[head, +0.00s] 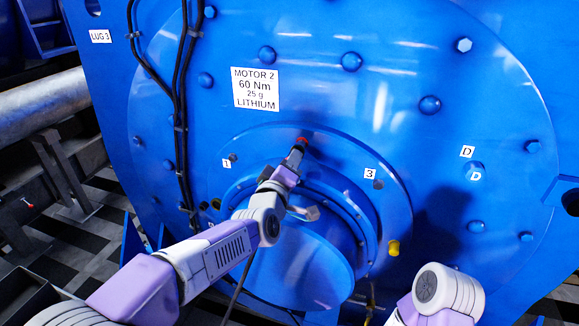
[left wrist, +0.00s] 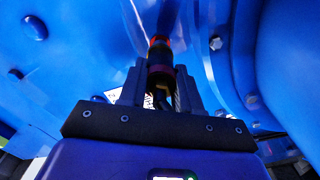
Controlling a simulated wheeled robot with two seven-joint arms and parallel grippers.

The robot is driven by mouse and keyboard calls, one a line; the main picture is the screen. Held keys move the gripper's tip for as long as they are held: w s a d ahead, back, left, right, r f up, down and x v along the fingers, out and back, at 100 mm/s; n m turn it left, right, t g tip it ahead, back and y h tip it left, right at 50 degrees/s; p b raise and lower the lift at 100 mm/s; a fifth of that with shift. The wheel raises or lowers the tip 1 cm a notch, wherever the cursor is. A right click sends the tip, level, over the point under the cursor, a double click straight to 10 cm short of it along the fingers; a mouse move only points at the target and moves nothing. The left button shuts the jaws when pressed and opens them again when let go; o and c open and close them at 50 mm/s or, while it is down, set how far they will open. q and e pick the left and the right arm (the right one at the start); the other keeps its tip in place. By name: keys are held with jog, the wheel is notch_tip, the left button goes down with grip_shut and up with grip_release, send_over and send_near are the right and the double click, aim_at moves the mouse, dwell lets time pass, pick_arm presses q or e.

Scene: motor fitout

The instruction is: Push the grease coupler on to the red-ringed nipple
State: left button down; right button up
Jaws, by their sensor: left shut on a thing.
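My left gripper (head: 291,162) reaches up to the blue motor face, just above the round hub. It is shut on the grease coupler, a dark cylinder that shows between the fingers in the left wrist view (left wrist: 160,78). The red ring of the nipple (head: 302,140) shows right at the coupler's far end, and also in the left wrist view (left wrist: 158,40). The coupler points at the ring and looks in line with it. I cannot tell whether it is fully seated. The nipple's body is hidden. My right gripper is out of view; only part of that arm shows at bottom right.
Labels 1 (head: 227,162) and 3 (head: 370,174) flank the nipple. A yellow fitting (head: 393,248) sits lower right on the hub. Black cables (head: 180,100) run down the plate at left. Bolt heads (head: 351,62) stick out around the plate.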

pick_arm(q)
jog(key=shift+w, duration=0.2)
jog(key=c, duration=0.7)
grip_release()
jog(key=shift+w, duration=0.1)
jog(key=v, duration=0.7)
jog(key=shift+s, duration=0.3)
